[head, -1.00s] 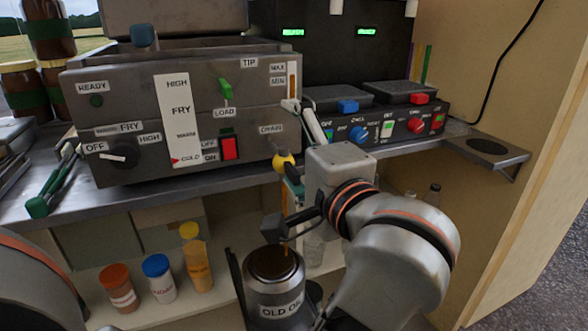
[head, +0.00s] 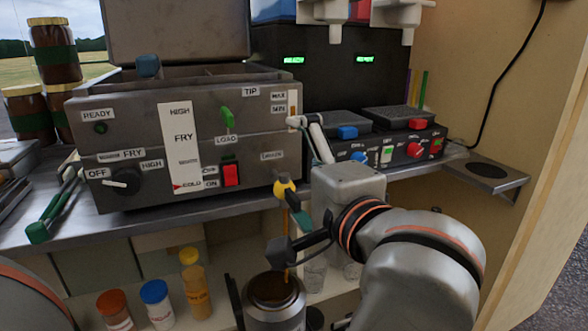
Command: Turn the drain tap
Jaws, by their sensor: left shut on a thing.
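The drain tap (head: 285,187) is a yellow knob under the fryer's DRAIN label in the head view. A thin orange stream runs from below it into the metal oil can (head: 272,312), open at the top.
The grey fryer (head: 180,140) stands on the counter, with a red switch (head: 230,174) and several labels. Jars with orange, blue and yellow lids (head: 188,256) stand on the shelf below. Tongs (head: 40,228) lie at left. A control box (head: 400,150) is at right.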

